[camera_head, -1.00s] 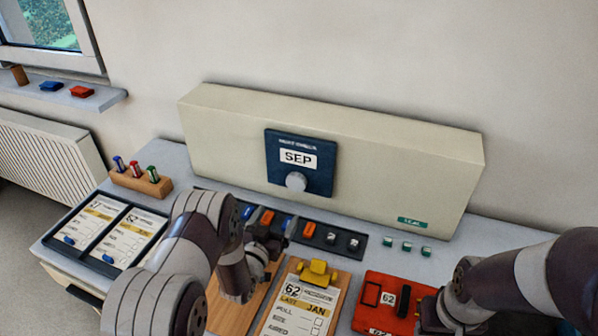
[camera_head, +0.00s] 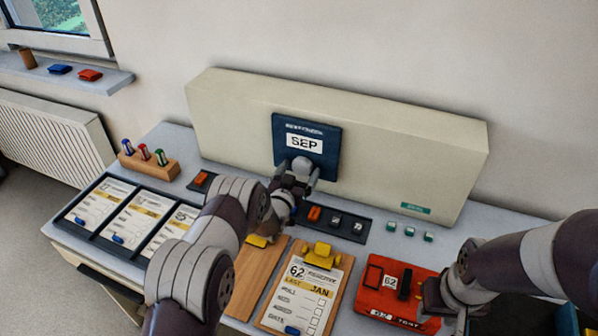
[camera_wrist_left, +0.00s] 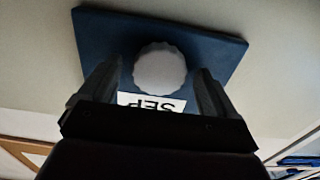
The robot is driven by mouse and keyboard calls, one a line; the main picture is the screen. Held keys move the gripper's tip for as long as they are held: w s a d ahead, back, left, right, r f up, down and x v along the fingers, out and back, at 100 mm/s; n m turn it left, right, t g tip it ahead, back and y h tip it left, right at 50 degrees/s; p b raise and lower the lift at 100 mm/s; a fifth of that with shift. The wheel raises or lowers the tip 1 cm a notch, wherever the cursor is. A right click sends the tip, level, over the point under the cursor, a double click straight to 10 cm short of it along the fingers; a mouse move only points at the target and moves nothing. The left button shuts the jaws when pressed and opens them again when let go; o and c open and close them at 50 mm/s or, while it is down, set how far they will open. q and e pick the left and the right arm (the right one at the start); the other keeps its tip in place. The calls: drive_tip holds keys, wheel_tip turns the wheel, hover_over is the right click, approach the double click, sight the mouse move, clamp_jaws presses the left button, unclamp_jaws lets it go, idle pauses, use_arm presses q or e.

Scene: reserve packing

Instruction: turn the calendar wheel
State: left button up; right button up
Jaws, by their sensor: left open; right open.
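The calendar panel (camera_head: 322,152) is a dark blue plate on the front of a long cream box, and its window reads SEP. In the left wrist view the panel (camera_wrist_left: 215,48) shows upside down with its pale round scalloped wheel (camera_wrist_left: 159,70). My left gripper (camera_head: 303,168) is at the lower part of the panel and hides most of the wheel in the head view. In the wrist view the fingers of my left gripper (camera_wrist_left: 159,90) are apart, one on each side of the wheel, with gaps visible. My right gripper (camera_head: 430,300) is by the red box at lower right; its fingers are mostly hidden.
A red box (camera_head: 388,312) marked 62 and a clipboard (camera_head: 342,290) with a card lie in front. A dark strip (camera_head: 372,229) holds small pieces under the panel. Card trays (camera_head: 100,237) and a wooden pen block (camera_head: 165,170) are at left.

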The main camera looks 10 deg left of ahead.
use_arm(q)
drive_tip(key=c, duration=1.1)
drive_tip(key=shift+o, duration=0.2)
drive_tip(key=shift+f, duration=0.1)
drive_tip(key=shift+f+n+b, duration=0.1)
drive_tip(key=shift+n+b, duration=0.9)
drive_tip(key=n+b, duration=0.2)
drive_tip(key=n, duration=0.1)
drive_tip(key=shift+n, duration=0.3)
drive_tip(key=n+b, duration=0.2)
drive_tip(key=n, duration=0.1)
drive_tip(key=shift+n+b, duration=0.7)
drive_tip(key=shift+n, duration=1)
